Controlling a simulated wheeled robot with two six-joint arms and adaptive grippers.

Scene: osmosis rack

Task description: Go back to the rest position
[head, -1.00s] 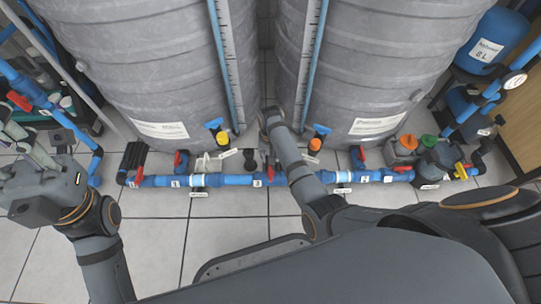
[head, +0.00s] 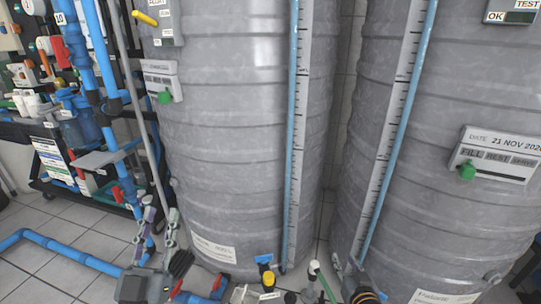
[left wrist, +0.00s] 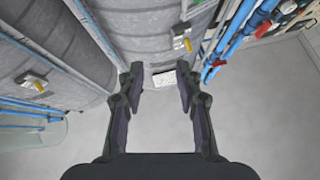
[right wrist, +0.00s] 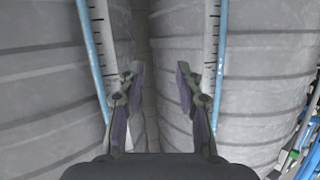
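My left gripper (head: 160,222) is at the lower left of the head view, in front of the left grey tank (head: 235,130), with its fingers pointing up. In the left wrist view the left gripper (left wrist: 159,80) is open with nothing between its fingers. In the right wrist view the right gripper (right wrist: 160,78) is open and empty, facing the gap between the tanks.
A rack with blue pipes (head: 90,60) and valves stands at the left. A label panel with a green knob (head: 467,171) is on the right tank; another panel (head: 162,80) is on the left tank. Blue floor pipe (head: 65,253) runs at lower left. Valves crowd the tanks' base.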

